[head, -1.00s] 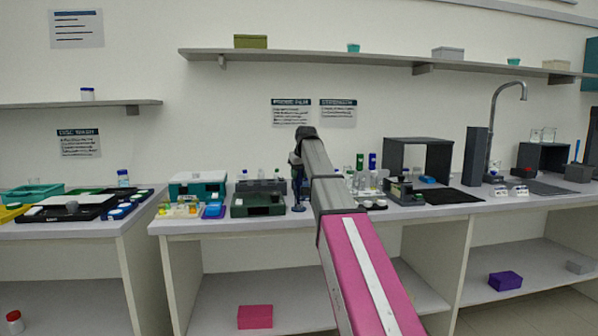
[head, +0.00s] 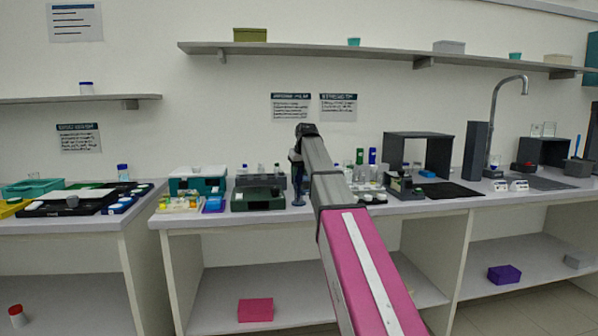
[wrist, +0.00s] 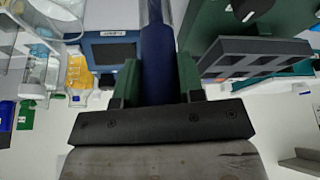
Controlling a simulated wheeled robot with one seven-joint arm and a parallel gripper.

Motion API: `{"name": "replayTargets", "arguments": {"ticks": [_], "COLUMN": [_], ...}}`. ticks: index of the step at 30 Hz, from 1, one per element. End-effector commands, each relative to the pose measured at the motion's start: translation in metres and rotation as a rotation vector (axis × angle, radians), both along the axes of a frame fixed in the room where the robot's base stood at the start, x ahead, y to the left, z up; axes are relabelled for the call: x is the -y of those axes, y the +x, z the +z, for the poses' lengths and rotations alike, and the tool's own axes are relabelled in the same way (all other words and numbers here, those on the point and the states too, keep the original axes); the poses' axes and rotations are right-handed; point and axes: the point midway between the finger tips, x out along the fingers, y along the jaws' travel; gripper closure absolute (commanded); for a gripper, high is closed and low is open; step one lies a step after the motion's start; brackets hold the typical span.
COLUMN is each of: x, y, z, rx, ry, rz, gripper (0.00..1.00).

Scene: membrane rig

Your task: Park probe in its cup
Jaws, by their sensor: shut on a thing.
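My gripper (wrist: 158,82) shows in the wrist view with its two green fingers shut on a dark blue upright cylinder (wrist: 157,55), which looks like the probe. In the head view my gripper (head: 298,160) is at the far end of my arm, above the middle bench. The dark blue probe (head: 298,184) hangs below it, with a small dark round foot or cup at its lower end at bench level. Whether the probe's tip is inside a cup is too small to tell. A blue box with a dark display (wrist: 112,52) is left of the probe in the wrist view.
A dark green case (head: 258,199) stands close left of the probe. Bottles and small vessels (head: 368,178) stand close to the right, partly behind my arm. A dark open box (head: 418,150) is farther right. A grey slotted rack (wrist: 255,60) shows right in the wrist view.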

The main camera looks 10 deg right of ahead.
Motion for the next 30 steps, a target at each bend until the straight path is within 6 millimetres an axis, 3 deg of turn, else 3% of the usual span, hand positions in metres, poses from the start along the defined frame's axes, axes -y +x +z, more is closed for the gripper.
{"name": "replayTargets", "arguments": {"ticks": [7, 8, 10, 21, 30], "x": [0.0, 0.0, 0.0, 0.001, 0.006], "y": [0.0, 0.0, 0.0, -0.002, -0.019], "z": [-0.003, -0.003, -0.003, 0.002, 0.047], "rx": [0.0, 0.0, 0.0, 0.001, 0.003], "ry": [0.0, 0.0, 0.0, 0.0, 0.0], "rz": [0.0, 0.0, 0.0, 0.0, 0.0], "gripper": [0.81, 0.55, 0.35, 0.35, 0.35]}}
